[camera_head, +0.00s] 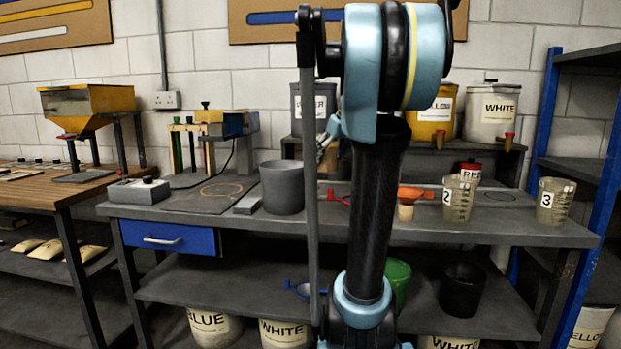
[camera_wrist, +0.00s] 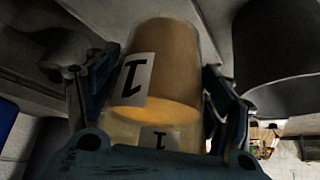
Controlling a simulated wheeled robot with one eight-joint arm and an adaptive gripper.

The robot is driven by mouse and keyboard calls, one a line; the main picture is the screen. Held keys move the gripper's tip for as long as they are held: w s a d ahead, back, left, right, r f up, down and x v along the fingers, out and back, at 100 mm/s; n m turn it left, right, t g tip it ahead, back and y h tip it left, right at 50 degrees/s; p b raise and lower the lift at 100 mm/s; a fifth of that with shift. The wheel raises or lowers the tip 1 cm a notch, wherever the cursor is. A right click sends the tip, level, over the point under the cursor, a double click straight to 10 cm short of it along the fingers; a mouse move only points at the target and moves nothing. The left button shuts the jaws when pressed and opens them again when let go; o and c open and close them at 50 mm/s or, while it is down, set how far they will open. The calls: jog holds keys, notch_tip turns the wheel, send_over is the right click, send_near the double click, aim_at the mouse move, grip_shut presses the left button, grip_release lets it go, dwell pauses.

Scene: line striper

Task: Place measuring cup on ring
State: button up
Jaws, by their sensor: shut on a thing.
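A measuring cup (camera_wrist: 170,70) with a white label "1" and amber contents fills the middle of the wrist view. My gripper (camera_wrist: 152,92) is shut on it, with one finger on each side. Two other measuring cups, labelled "2" (camera_head: 458,198) and "3" (camera_head: 553,201), stand on the bench at the right.
A grey bucket (camera_head: 282,188) stands right of the yellow ring, with a small grey block (camera_head: 247,204) between. A grey control box (camera_head: 139,191) is left of the mat. A dark bucket is close beside the cup in the wrist view (camera_wrist: 278,60).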

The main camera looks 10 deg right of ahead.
notch_tip(320, 180, down, 8)
jog(key=shift+f, duration=0.1)
jog(key=w+a, duration=0.1)
jog(key=w, duration=0.1)
jog(key=w+a, duration=0.1)
jog(key=w, duration=0.2)
jog(key=w+a, duration=0.1)
jog(key=w, duration=0.1)
jog(key=shift+w+a, duration=0.2)
jog(key=shift+a, duration=0.1)
jog(key=shift+w+a, duration=0.35)
jog(key=shift+w, duration=0.3)
jog(key=w, duration=0.1)
jog(key=w+a, duration=0.1)
jog(key=w, duration=0.1)
jog(key=shift+a+f, duration=0.2)
jog(key=shift+f, duration=0.4)
jog(key=o, duration=2)
jog(key=shift+f, duration=0.1)
